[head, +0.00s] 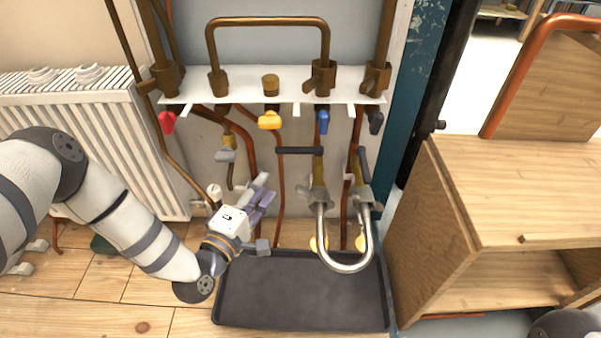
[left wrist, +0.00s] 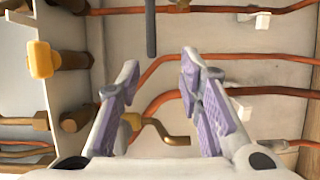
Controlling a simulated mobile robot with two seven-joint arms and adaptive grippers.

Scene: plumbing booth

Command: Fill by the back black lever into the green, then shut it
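Two black levers show in the head view: a horizontal one (head: 298,150) on the left brass valve and a slanted one (head: 363,163) on the right valve. A silver U-shaped hose (head: 347,266) joins the valves below. My left gripper (head: 264,190) is open and empty, left of and below the horizontal lever, apart from it. In the left wrist view, a dark bar (left wrist: 151,28), likely that lever, is beyond the open fingers (left wrist: 158,85). No green zone can be made out on any gauge. My right gripper is not in view.
Red (head: 167,122), yellow (head: 270,120), blue (head: 322,121) and dark (head: 376,122) handles hang under the white shelf (head: 225,85). A brass tap (left wrist: 165,131) sits near the gripper. A black tray (head: 300,290) lies below; a wooden cabinet (head: 510,190) stands right, a radiator (head: 120,120) left.

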